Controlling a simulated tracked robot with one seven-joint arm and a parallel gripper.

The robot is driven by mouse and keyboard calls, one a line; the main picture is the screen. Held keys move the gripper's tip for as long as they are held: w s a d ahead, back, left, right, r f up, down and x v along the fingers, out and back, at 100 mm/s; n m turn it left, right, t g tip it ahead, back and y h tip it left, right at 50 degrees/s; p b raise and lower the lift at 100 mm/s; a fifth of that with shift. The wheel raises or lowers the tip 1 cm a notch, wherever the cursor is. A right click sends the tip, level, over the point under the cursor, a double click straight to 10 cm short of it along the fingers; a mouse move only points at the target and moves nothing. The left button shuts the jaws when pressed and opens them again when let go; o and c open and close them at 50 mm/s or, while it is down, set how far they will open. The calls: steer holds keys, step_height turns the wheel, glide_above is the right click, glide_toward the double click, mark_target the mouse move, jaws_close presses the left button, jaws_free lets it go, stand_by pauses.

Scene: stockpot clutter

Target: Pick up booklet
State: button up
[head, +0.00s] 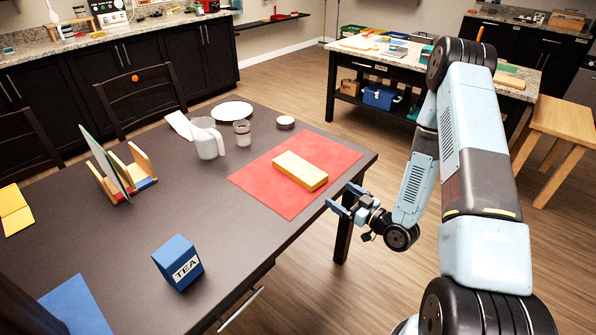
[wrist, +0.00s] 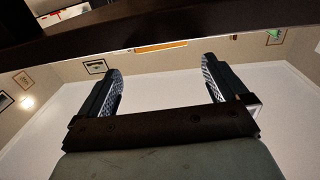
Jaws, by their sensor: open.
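A thin green and white upright item (head: 108,162), which may be the booklet, leans in a small wooden rack (head: 142,160) on the left of the dark table (head: 200,255). A flat yellow folded item (head: 14,210) at the table's left edge could also be the booklet; I cannot tell which. My gripper (head: 348,198) is open and empty, just off the table's right edge, far from both items. In the wrist view, its two fingers (wrist: 162,68) stand wide apart with nothing between them.
A wooden block (head: 300,171) lies on a red mat (head: 258,180) near my gripper. A blue tea box (head: 178,262) stands in front; a white pitcher (head: 207,140), glass (head: 242,133) and plate (head: 232,111) stand behind. Chairs (head: 140,95) line the far side. The table's middle is clear.

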mark_target(321, 181)
steer(key=x, duration=1.2)
steer(key=shift+w+a, duration=0.1)
steer(key=shift+w, duration=0.1)
steer(key=shift+c, duration=0.4)
steer(key=shift+r, duration=0.1)
steer(key=c, duration=0.7)
